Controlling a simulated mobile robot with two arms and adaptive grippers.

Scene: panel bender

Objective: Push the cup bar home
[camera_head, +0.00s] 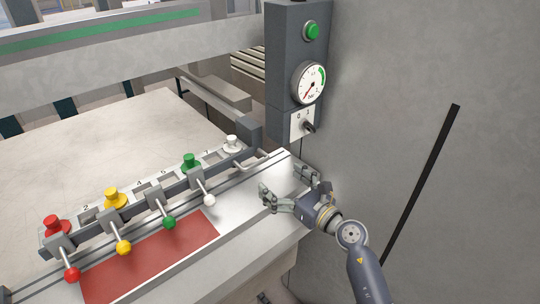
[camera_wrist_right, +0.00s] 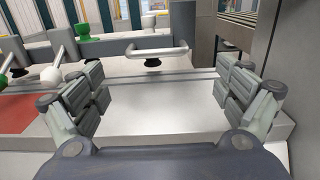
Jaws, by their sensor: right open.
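The cup bar (camera_head: 178,188) is a long grey bar lying across the machine table. Red (camera_head: 54,225), yellow (camera_head: 115,197), green (camera_head: 190,161) and white (camera_head: 232,143) cups stand along it. A pale bow handle at the bar's right end shows in the right wrist view (camera_wrist_right: 153,51). My right gripper (camera_head: 283,181) is open and empty over the bare metal ledge, in front of and to the right of the handle, apart from it. In the wrist view its fingers (camera_wrist_right: 163,90) stand wide, with the handle beyond them between the two sides. My left gripper is not in view.
Ball-ended levers, including a white one (camera_head: 209,200), stick out toward the front. A red plate (camera_head: 155,258) lies below them on the ledge. A grey post with a green button (camera_head: 311,31), gauge (camera_head: 309,83) and 0/1 switch (camera_head: 308,126) stands behind my right gripper, beside a grey wall (camera_head: 400,80).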

